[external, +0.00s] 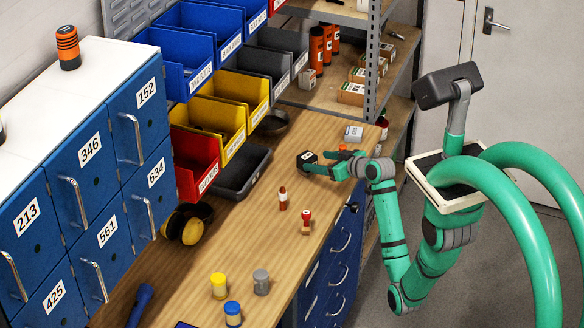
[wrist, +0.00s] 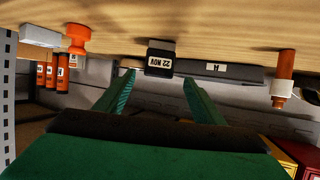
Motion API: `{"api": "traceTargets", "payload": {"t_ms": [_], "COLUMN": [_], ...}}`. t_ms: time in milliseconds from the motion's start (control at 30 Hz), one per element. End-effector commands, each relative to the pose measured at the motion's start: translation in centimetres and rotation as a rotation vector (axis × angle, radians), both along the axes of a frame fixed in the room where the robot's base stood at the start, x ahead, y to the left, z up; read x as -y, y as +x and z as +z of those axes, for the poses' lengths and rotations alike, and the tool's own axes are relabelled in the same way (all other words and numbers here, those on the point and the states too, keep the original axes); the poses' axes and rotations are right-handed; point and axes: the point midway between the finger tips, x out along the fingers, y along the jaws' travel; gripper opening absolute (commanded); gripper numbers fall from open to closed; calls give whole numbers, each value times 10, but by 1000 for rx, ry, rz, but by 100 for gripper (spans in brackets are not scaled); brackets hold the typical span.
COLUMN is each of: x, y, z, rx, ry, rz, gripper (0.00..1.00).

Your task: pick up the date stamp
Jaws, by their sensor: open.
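The date stamp (wrist: 160,60) is a small black block with a white "22 NOV" label. It stands on the wooden bench in the upside-down wrist view, centred between my fingers' lines and just beyond the tips. In the external view the date stamp (external: 306,160) sits on the bench directly left of my fingertips. My gripper (external: 322,166) is open and low over the bench, reaching in from the right. In the wrist view my gripper (wrist: 158,84) has both green fingers spread, with nothing held between them. Exact contact with the stamp cannot be told.
A white box (external: 353,132) lies beyond the gripper. A dark tray (external: 241,174) lies left of the stamp, below the bins (external: 197,165). Bare bench lies between the bottles and the front jars.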

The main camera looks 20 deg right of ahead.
Motion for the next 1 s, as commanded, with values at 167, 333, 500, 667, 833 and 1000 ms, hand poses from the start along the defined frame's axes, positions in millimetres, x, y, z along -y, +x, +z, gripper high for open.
{"api": "traceTargets", "payload": {"t_ms": [167,333,500,667,833,1000], "x": [-8,-17,-20,-25,-33,-36], "y": [19,39,48,63,84,94], "z": [-8,-17,-21,-25,-32,-36], "rx": [-5,-4,-2,-3,-4,-2], "ry": [-4,-4,-5,-3,-3,-3], "rz": [4,4,2,3,4,2], "gripper": [62,62,62,62,62,62]}}
